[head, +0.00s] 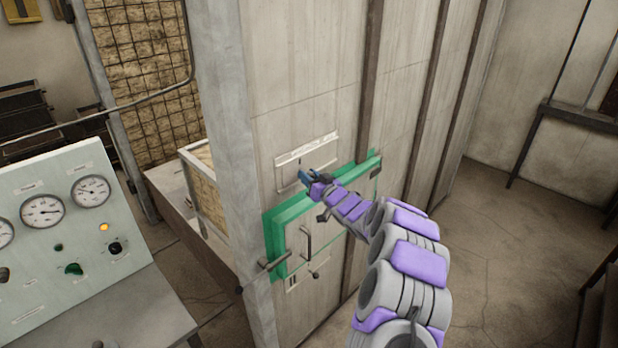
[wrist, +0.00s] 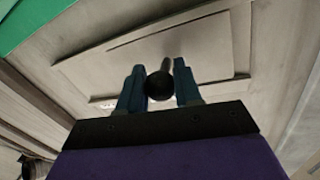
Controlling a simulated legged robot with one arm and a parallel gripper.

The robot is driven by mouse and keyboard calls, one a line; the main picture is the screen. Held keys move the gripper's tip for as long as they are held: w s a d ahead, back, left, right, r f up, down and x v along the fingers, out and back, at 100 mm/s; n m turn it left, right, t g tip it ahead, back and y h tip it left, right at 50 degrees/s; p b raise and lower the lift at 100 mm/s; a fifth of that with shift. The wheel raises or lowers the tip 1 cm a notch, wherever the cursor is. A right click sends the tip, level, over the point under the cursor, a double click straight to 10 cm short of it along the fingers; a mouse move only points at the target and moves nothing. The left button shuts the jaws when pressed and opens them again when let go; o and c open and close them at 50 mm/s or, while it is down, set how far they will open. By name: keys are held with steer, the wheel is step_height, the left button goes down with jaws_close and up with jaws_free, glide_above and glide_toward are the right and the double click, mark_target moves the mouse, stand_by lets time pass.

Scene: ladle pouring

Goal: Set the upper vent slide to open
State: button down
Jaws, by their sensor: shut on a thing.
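The upper vent slide (head: 308,149) is a pale rectangular plate in a frame on the grey wall panel, above the green-edged hatch. It fills much of the wrist view as a light plate (wrist: 215,50). A dark round knob (wrist: 160,86) is between my blue fingers in the wrist view, with a short pin or slot just beyond it. My gripper (head: 306,178) is at the lower part of the vent, shut on the knob. In the head view the fingers and arm hide the knob and part of the vent.
The green-framed hatch (head: 283,228) with handles and a projecting lever (head: 274,262) is just below my gripper. A gauge console (head: 60,240) stands at left. A vertical post (head: 228,120) is left of the vent. Open floor (head: 500,240) lies at right.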

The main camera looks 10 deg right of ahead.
steer(key=shift+w+d+f+p, duration=0.1)
steer(key=shift+w+d+p, duration=0.7)
steer(key=shift+d+p, duration=0.35)
steer(key=shift+w+d+p, duration=0.75)
steer(key=shift+d+p, duration=0.35)
steer(key=shift+p, duration=0.05)
steer(key=shift+w+d+f+p, duration=0.1)
steer(key=shift+w+d+p, duration=0.7)
steer(key=shift+d+p, duration=0.35)
steer(key=c, duration=1.1)
jaws_free()
steer(key=shift+w, duration=0.1)
steer(key=o, duration=0.3)
steer(key=shift+w+d, duration=0.15)
steer(key=shift+s, duration=0.2)
steer(key=v, duration=1.7)
steer(key=shift+d+b, duration=0.2)
steer(key=shift+b, duration=0.25)
